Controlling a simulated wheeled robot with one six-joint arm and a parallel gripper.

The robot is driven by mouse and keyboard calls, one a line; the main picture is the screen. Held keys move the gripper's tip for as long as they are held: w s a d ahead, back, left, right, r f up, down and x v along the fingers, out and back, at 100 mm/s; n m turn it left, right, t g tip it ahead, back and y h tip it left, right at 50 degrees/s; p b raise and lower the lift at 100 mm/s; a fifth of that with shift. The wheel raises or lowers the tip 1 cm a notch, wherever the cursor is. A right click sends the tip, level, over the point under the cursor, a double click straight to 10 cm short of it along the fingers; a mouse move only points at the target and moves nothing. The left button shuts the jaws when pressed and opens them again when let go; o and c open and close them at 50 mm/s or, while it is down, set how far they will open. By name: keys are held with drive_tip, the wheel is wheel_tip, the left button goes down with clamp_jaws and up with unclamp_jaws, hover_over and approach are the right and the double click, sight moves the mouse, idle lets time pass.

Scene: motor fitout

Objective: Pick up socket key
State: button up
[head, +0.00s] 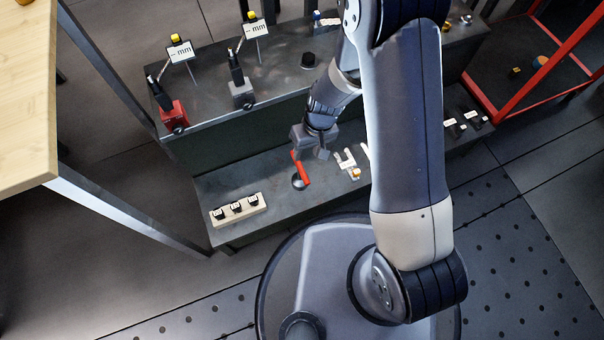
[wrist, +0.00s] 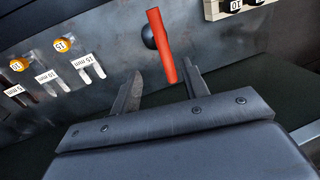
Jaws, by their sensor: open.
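A red bar-shaped tool (head: 301,168), which looks like the socket key, stands out from a dark round base (head: 299,183) on the lower shelf of the dark bench. In the wrist view the red bar (wrist: 162,46) runs toward me. Its near end shows between the two fingers, closer to the right one, and its dark round base (wrist: 148,37) is partly hidden behind it. My gripper (wrist: 160,76) is open with nothing clamped. In the head view my gripper (head: 312,146) is right beside the bar's upper end. I cannot tell whether they touch.
A wooden block with small black pieces (head: 238,209) lies left on the shelf. White forked gauges (head: 346,160) with labels lie to the right. The upper shelf holds a red-based stand (head: 173,112) and a grey-based stand (head: 242,93). A wooden table (head: 25,100) is at far left.

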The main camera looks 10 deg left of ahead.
sight(301, 166)
drive_tip(key=f+b, duration=0.1)
drive_tip(key=f, duration=0.1)
drive_tip(key=a+f+b, duration=0.1)
drive_tip(key=f, duration=0.1)
drive_tip(key=s+f+b, duration=0.1)
drive_tip(key=f, duration=0.2)
drive_tip(key=shift+s+a, duration=0.1)
drive_tip(key=shift+a, duration=0.2)
drive_tip(key=shift+r, duration=0.1)
drive_tip(key=shift+c, duration=0.3)
clamp_jaws()
